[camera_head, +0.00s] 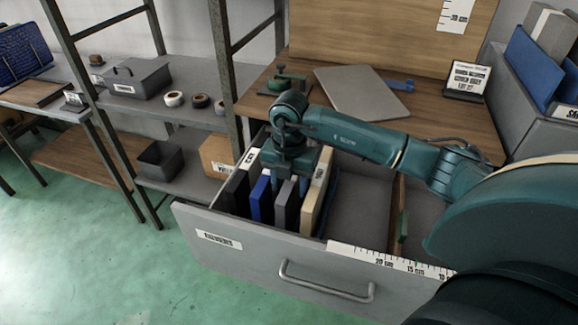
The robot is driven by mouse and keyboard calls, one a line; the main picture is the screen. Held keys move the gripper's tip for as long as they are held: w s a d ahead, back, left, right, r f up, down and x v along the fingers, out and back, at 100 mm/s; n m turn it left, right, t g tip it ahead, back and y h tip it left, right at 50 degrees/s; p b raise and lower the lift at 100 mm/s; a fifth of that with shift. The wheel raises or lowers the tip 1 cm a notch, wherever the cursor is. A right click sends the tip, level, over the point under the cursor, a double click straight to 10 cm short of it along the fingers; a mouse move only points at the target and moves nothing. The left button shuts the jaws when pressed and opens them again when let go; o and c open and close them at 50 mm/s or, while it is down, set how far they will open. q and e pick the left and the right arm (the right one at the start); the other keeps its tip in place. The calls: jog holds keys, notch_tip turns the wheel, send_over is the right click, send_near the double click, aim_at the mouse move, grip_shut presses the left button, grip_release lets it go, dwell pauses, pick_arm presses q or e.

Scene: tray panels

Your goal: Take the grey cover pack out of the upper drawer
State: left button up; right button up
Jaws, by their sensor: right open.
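The upper drawer (262,266) is pulled open, its front panel and handle towards me. Several thin packs stand upright in its left part: a black one (236,192), a blue one (261,203), the grey cover pack (286,212) and a beige one (314,199). My right gripper (289,188) points down into the drawer, over the grey pack's top edge. Its fingers are open, one on the blue pack's side and one on the beige pack's side. Contact with the grey pack cannot be told. The gripper body hides the far ends of the packs. My left gripper is out of view.
The drawer's middle is bare, with a divider (397,215) to its right. A ruler strip (385,260) lies along the front rim. The wooden worktop behind holds a grey flat panel (360,92), a green tool (284,82) and a sign (467,80). Shelves stand left.

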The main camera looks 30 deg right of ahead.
aim_at(281, 214)
notch_tip(281, 214, down, 5)
jog(key=shift+r, duration=0.15)
grip_shut()
dwell(0.6)
jog(key=shift+a+r, duration=0.1)
jog(key=shift+s+a+r+p, duration=0.1)
jog(key=shift+s+a+p, duration=1.15)
jog(key=shift+s+a, duration=0.65)
jog(key=shift+w+a, duration=0.1)
jog(key=shift+w, duration=0.05)
